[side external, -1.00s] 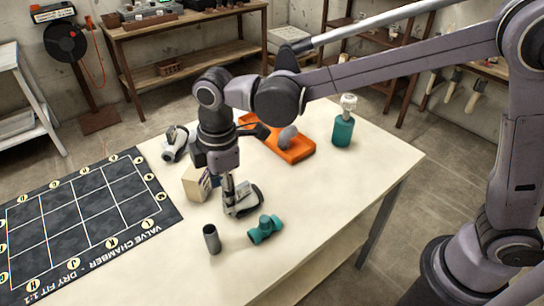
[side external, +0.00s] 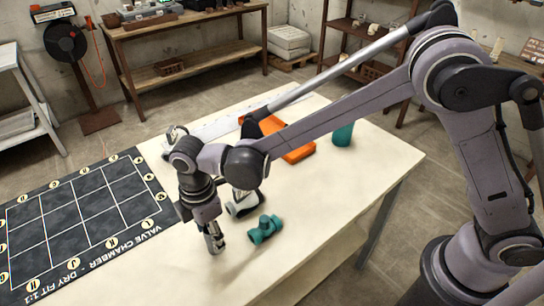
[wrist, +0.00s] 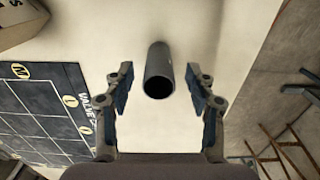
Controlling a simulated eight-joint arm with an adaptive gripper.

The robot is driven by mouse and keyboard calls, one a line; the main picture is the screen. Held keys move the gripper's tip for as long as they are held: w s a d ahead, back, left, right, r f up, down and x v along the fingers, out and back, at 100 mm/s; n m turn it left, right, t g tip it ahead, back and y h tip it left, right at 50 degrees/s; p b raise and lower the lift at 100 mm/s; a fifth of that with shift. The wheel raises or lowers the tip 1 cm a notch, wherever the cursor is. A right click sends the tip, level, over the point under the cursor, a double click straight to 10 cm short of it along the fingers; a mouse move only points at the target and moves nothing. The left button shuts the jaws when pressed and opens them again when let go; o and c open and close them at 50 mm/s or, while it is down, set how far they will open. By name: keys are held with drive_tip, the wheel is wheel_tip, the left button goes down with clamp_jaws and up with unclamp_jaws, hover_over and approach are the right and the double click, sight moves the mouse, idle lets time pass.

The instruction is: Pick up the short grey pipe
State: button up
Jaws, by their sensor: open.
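My gripper (wrist: 158,88) is open, with one finger on each side of the pipe and a visible gap on both sides. In the side external view my gripper (side external: 215,243) points down at the pipe's spot near the table's front. There the gripper mostly hides the pipe, so I cannot tell how far down the fingers reach along it.
A teal tee fitting (side external: 265,230) lies close to the right of my gripper. A white and grey fitting (side external: 243,205) lies just behind it. The valve chamber mat (side external: 85,215) is to the left. An orange tray (side external: 298,153) and a teal cylinder (side external: 343,134) are farther back.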

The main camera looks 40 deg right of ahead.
drive_tip(key=shift+f, duration=1.75)
drive_tip(key=c, duration=1.1)
drive_tip(key=shift+r, duration=0.1)
